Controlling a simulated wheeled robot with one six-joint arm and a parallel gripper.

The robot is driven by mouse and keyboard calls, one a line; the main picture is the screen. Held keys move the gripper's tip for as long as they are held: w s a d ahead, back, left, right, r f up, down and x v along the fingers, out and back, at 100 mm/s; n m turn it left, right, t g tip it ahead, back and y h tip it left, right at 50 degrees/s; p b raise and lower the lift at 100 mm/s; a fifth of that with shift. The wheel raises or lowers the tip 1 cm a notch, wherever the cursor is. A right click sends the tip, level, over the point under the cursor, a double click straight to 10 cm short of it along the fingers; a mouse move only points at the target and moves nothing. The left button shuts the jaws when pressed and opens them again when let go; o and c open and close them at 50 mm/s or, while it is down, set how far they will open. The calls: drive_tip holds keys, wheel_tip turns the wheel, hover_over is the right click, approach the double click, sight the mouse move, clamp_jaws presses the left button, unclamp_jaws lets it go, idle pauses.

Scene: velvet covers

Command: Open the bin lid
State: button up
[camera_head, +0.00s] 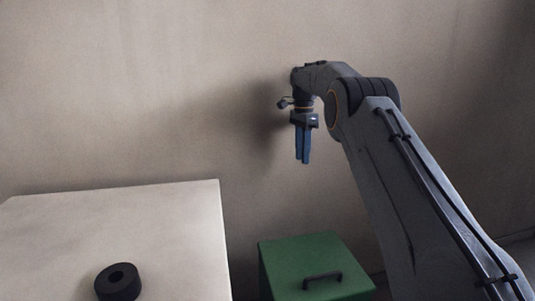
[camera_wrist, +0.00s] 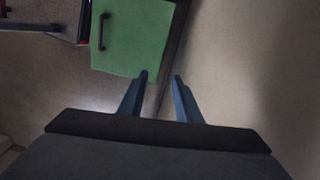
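The bin is a green box with a flat green lid (camera_head: 312,262) at the bottom centre of the head view. The lid lies shut and has a dark bar handle (camera_head: 322,280) near its front edge. In the wrist view the green lid (camera_wrist: 140,38) is at the top, with the handle (camera_wrist: 104,31) near its left edge. My gripper (camera_head: 303,162) has blue fingers pointing down, well above the bin and apart from it. In the wrist view its fingertips (camera_wrist: 161,77) are apart with nothing between them. The inside of the bin is hidden.
A pale table (camera_head: 120,225) stands left of the bin, its top higher than the lid. A black ring (camera_head: 118,282) lies on it near the front. A plain beige wall (camera_head: 130,90) runs behind everything. The space between my gripper and the lid is clear.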

drive_tip(key=s+r+n+p, duration=0.2)
drive_tip(key=s+n+p, duration=0.3)
drive_tip(key=s, duration=1.3)
drive_tip(key=n, duration=0.2)
drive_tip(key=shift+d+n, duration=0.2)
drive_tip(key=shift+n, duration=0.1)
drive_tip(key=s+f+n+p, duration=0.1)
drive_tip(key=s+n+p, duration=0.1)
drive_tip(key=s, duration=0.8)
drive_tip(key=s+f+n+p, duration=0.1)
drive_tip(key=s+n+p, duration=0.1)
drive_tip(key=s, duration=0.9)
drive_tip(key=s+f+n+p, duration=0.1)
drive_tip(key=s+n, duration=0.2)
drive_tip(key=s, duration=0.8)
drive_tip(key=shift+d+f+t+p, duration=0.2)
drive_tip(key=shift+f+t+p, duration=0.2)
drive_tip(key=shift+c, duration=1.3)
drive_tip(key=shift+s+f+n, duration=0.1)
drive_tip(key=shift+s+n, duration=0.1)
drive_tip(key=shift+n, duration=0.1)
clamp_jaws()
